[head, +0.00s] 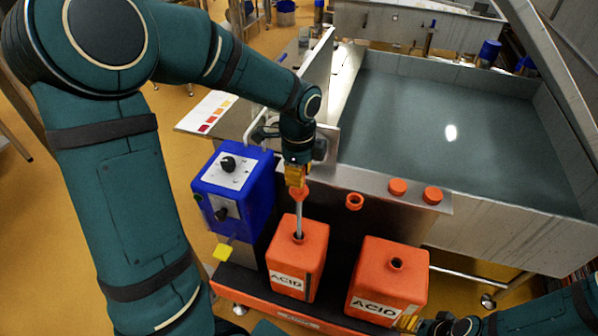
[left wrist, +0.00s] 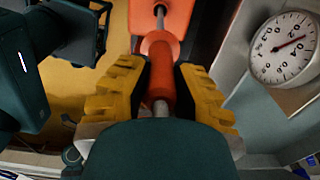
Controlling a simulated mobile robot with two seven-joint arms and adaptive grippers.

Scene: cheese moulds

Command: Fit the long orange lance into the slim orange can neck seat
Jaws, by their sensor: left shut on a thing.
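The lance (head: 299,214) is a thin grey tube with an orange collar. My left gripper (head: 296,178) is shut on it near the top and holds it about upright over the slimmer orange ACID can (head: 311,249). Its lower end meets the can's neck (head: 298,236); how deep it sits I cannot tell. In the left wrist view the yellow fingers stand either side of the lance's orange collar (left wrist: 160,62), and the tube runs out at the top. My right gripper (head: 408,322) is at the front of the wider can, partly hidden; its opening is unclear.
A wider orange ACID can (head: 410,281) with an open neck stands to the right. A blue pump box (head: 236,190) is close on the left.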

